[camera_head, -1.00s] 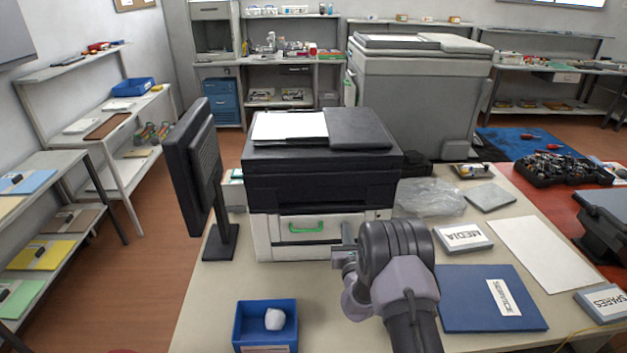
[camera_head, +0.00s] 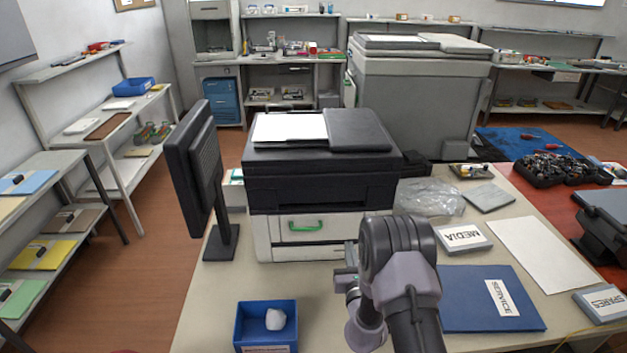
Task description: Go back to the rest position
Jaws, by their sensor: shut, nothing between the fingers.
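My gripper (camera_head: 346,279) is over the table just in front of the printer's right lower part. It is shut and holds nothing that I can see; my own wrist hides part of it. The printer (camera_head: 320,192) is black on top with a white lower body. Its front drawer has a green handle (camera_head: 306,225) and looks shut. A blue bin (camera_head: 266,310) with a crumpled white item (camera_head: 275,319) in it stands on the table left of my gripper.
A black monitor (camera_head: 196,165) stands left of the printer. A blue service folder (camera_head: 489,298), a media box (camera_head: 463,238), a spares box (camera_head: 604,303) and a clear plastic bag (camera_head: 428,197) lie to the right. The table (camera_head: 222,285) is bare around the blue bin.

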